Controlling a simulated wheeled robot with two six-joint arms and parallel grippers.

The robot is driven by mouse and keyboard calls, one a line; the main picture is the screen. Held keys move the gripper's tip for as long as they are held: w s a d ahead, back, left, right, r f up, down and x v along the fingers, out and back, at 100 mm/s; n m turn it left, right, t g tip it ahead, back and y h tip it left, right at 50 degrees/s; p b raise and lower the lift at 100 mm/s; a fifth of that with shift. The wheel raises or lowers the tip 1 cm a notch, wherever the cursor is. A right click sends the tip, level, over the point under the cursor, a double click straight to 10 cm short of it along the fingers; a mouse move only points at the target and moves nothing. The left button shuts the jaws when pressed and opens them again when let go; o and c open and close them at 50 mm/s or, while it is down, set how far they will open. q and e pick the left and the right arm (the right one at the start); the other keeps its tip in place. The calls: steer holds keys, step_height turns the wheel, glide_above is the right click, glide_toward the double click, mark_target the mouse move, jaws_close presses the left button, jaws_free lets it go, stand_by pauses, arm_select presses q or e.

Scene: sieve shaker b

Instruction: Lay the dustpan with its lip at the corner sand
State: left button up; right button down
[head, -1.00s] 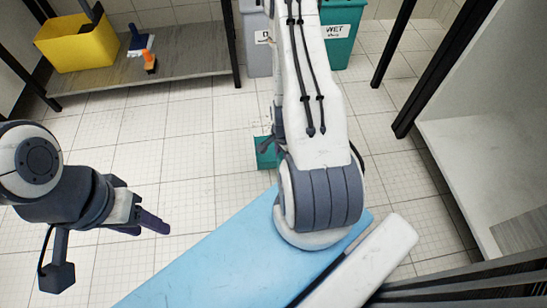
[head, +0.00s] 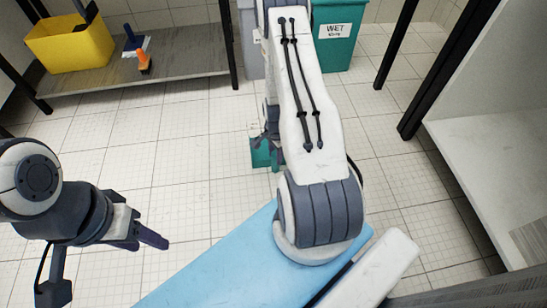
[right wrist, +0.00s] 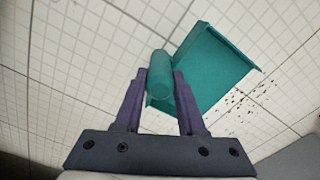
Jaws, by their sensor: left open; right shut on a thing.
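The dustpan is teal, with a round handle and a flat square pan. In the right wrist view its pan (right wrist: 213,68) lies beyond my right gripper (right wrist: 162,80), which is shut on the handle (right wrist: 159,75). The corner sand (right wrist: 240,103) shows as dark specks on the tiles, just right of and below the pan in that view. In the head view only part of the dustpan (head: 262,153) shows beside my right arm, which hides the rest. I cannot tell whether the pan touches the floor. My left gripper (head: 150,238) is open and empty at the left.
A low shelf (head: 170,68) holds a yellow bin (head: 70,42) and small brushes. A teal bin (head: 335,35) labelled WET stands at the back. A white cabinet (head: 490,120) is on the right. Tiled floor is clear at left centre.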

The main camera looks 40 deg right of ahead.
steer(key=shift+f, duration=0.15)
steer(key=c, duration=0.5)
jaws_free()
step_height(320, 180, up, 12)
steer(key=p, duration=0.8)
steer(key=w+a+r+n, duration=0.4)
steer(key=a+r+n, duration=0.3)
steer(key=a+r, duration=0.4)
steer(key=s+a+r+n, duration=0.3)
steer(key=a+r+n, duration=0.3)
steer(key=a+r, duration=0.35)
steer(key=s+a+r+n, duration=0.5)
steer(key=s+n, duration=0.1)
steer(key=s, duration=0.2)
steer(key=s+a+r+n+y, duration=0.1)
steer(key=s+a+r+n, duration=0.3)
steer(key=s, duration=0.5)
steer(key=a+n, duration=0.2)
steer(key=n, duration=0.1)
steer(key=shift+s+a+r, duration=0.15)
steer(key=shift+s+r, duration=0.05)
steer(key=shift+r, duration=0.15)
